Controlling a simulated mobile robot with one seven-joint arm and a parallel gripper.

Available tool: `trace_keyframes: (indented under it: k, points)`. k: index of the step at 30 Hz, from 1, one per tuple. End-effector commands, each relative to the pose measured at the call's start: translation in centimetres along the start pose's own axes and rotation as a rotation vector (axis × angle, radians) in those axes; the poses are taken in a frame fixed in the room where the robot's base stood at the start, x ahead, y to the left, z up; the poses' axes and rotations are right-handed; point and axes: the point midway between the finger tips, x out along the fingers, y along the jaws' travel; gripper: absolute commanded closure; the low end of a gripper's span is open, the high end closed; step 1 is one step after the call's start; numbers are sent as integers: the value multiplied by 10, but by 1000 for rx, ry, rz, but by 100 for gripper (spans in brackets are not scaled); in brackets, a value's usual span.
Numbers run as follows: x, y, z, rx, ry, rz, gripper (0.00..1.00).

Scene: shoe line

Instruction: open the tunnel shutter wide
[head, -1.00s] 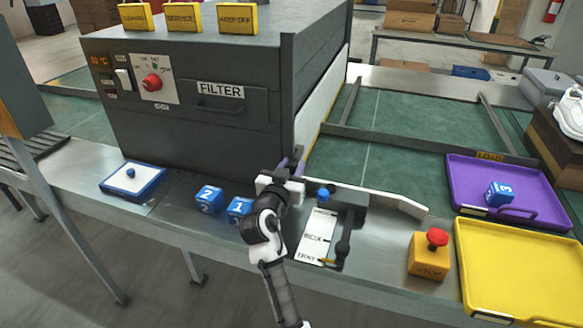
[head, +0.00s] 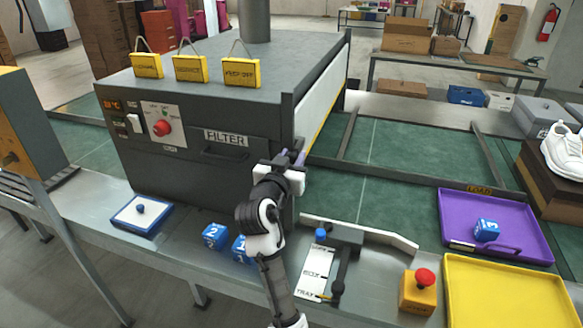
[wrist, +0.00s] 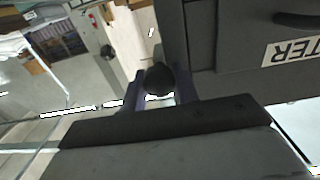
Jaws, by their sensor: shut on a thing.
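The grey tunnel housing (head: 200,165) stands on the line, its right end facing the belt. The shutter (head: 318,108), a pale panel with a yellow lower edge, is at that right end, seen very obliquely. My gripper (head: 298,157) is at the housing's front right corner, by the shutter's near edge. In the wrist view its purple fingers (wrist: 158,92) are shut around a dark round knob (wrist: 158,78), beside the housing wall. The knob is hidden in the head view.
Blue cubes (head: 214,236) stand left of my arm. A white label board (head: 316,272) and a grey lever (head: 340,272) are to its right. An orange stop button box (head: 417,293), purple tray (head: 520,248) and yellow tray (head: 515,300) lie further right. The green belt (head: 400,150) is clear.

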Motion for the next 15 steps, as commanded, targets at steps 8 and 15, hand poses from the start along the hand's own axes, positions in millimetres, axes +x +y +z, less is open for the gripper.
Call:
trace_keyframes:
  k: [8, 15]
  points:
    - [0, 0, -26, 0, 6, -2, 100]
    - [0, 0, -26, -1, 6, -1, 100]
